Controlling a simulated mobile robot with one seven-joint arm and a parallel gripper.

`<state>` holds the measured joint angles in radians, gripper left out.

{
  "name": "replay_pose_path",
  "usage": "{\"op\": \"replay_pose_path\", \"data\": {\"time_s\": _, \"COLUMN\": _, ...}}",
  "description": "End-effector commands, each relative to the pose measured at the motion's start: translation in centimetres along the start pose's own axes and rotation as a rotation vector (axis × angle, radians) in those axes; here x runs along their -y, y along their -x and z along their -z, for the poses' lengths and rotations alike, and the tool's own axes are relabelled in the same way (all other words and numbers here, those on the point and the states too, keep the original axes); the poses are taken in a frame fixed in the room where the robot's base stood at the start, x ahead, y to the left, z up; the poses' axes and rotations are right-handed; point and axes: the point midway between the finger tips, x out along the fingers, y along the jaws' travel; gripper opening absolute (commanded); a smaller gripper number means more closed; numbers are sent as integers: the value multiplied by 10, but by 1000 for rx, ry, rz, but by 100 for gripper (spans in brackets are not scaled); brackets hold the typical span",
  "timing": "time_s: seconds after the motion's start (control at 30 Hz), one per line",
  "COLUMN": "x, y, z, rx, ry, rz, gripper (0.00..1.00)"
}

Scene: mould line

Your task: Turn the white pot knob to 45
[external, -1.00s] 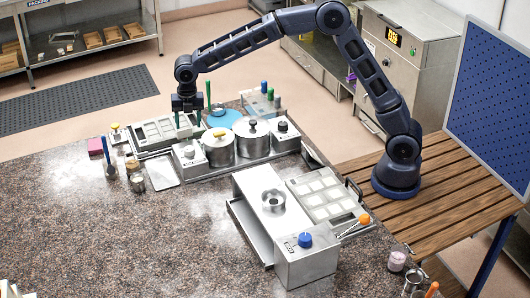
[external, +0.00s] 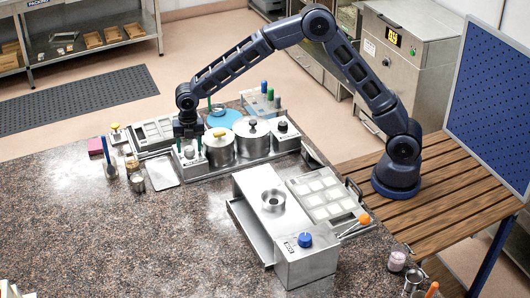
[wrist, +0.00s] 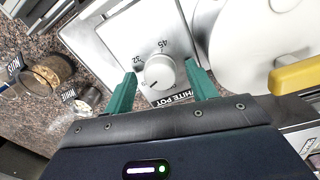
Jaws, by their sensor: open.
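The white pot knob (wrist: 160,71) is a round, light grey-white dial on a metal box labelled WHITE POT. Marks 32 and 45 show beside it in the wrist view, 45 above it and 32 to its upper left. A small dark mark shows on the knob's lower part. My gripper (wrist: 161,76) is open, with one green finger on each side of the knob and visible gaps between. In the external view my gripper (external: 189,147) is over the knob's small box (external: 191,163), left of the pots; the knob is mostly hidden there.
A pot with a yellow lid knob (external: 219,149) stands close to the right, then a pot with a black lid knob (external: 252,141) and another dial box (external: 285,138). A mould tray (external: 153,134) lies to the left. Small jars (external: 137,182) stand at the front left.

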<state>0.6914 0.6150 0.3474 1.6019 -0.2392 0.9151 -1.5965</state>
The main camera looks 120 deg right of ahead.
Motion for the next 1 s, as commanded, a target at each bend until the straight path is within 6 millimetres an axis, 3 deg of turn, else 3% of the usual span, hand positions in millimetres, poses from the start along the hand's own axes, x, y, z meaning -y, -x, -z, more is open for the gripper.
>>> {"op": "replay_pose_path", "data": {"time_s": 0.17, "x": 0, "y": 0, "z": 0, "rx": 0, "ry": 0, "rz": 0, "gripper": 57}}
{"op": "replay_pose_path", "data": {"time_s": 0.4, "x": 0, "y": 0, "z": 0, "rx": 0, "ry": 0, "rz": 0, "gripper": 12}}
{"op": "replay_pose_path", "data": {"time_s": 0.77, "x": 0, "y": 0, "z": 1, "rx": 3, "ry": -49, "rz": 0, "gripper": 12}}
{"op": "replay_pose_path", "data": {"time_s": 1.0, "x": 0, "y": 0, "z": 1, "rx": 11, "ry": -198, "rz": -1, "gripper": 12}}
